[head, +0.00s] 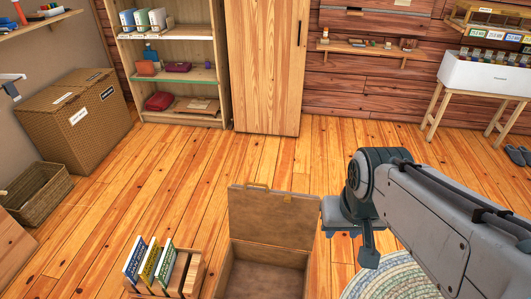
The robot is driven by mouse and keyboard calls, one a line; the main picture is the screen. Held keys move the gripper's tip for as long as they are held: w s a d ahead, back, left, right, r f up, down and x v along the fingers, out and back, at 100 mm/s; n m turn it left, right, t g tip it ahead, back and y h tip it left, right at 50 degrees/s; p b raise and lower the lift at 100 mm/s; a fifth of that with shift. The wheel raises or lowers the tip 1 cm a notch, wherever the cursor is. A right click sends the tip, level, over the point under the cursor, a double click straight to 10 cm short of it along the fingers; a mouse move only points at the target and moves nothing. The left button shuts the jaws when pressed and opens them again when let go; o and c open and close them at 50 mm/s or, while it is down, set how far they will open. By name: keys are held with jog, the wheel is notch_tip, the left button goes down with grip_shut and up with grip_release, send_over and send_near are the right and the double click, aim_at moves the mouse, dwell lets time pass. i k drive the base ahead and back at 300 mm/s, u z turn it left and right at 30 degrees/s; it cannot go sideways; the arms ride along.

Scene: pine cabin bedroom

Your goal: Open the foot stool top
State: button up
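The foot stool (265,280) is a brown wooden box at the bottom middle of the head view. Its top (272,215) stands raised at the far side of the box, roughly upright, with small brass-coloured fittings near its upper edge. The inside of the box is visible and looks empty, though the near part is cut off by the frame's edge. My gripper (345,228) is at the end of my grey arm, just right of the raised top in the picture. Its fingers are not clear, and I cannot tell whether it touches the top.
A wooden holder with upright books (155,268) stands left of the stool. A round braided rug (400,280) lies at the right. Wicker baskets (75,125), a shelf unit (180,75) and a tall wooden door panel (265,70) stand farther back. The floor between is clear.

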aim_at(280, 218)
jog(key=z, duration=0.5)
jog(key=k, duration=0.6)
jog(key=z, duration=0.95)
jog(key=i, duration=1.3)
jog(key=u, duration=0.25)
jog(key=i, duration=0.95)
jog(key=u, duration=1.45)
jog(key=i, duration=0.45)
jog(key=u, duration=0.35)
